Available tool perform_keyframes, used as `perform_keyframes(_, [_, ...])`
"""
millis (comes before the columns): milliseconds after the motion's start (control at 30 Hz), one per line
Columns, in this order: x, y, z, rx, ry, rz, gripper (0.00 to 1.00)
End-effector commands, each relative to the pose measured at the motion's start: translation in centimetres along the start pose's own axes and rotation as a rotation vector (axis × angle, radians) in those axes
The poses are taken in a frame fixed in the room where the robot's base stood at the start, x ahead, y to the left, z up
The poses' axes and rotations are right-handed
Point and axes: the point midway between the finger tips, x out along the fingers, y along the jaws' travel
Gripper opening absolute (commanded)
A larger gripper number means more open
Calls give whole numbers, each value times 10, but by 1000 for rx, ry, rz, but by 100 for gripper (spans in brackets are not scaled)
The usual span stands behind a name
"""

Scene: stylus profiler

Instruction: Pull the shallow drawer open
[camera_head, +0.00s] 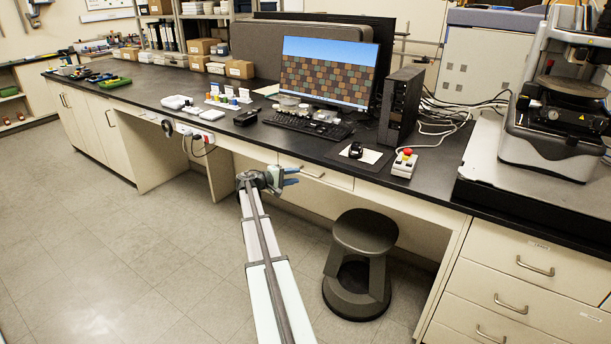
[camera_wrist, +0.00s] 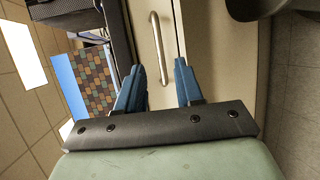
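The shallow drawer (camera_head: 336,181) is a cream front under the black benchtop, below the monitor, and looks shut. Its silver bar handle (camera_head: 312,173) is just right of my gripper (camera_head: 292,176). In the wrist view the handle (camera_wrist: 161,48) runs lengthwise up the picture on the drawer front (camera_wrist: 146,45). My gripper (camera_wrist: 159,66) has two blue fingers standing apart, with nothing held. The handle appears between the fingertips in that view; I see no contact, and the exact gap in depth cannot be told.
A dark round stool (camera_head: 362,240) stands on the floor right of my arm, under the bench. The black benchtop (camera_head: 330,150) overhangs the drawer. A drawer cabinet (camera_head: 520,290) stands at the right. The floor (camera_head: 130,260) to the left is clear.

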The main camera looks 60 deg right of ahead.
Motion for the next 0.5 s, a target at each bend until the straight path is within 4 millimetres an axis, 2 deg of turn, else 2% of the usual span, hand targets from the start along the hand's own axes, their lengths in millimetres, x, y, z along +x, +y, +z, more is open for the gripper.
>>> perform_keyframes(200, [36, 0, -1, 0, 0, 0, 36])
perform_keyframes(500, [60, 0, -1, 0, 1, 0, 36])
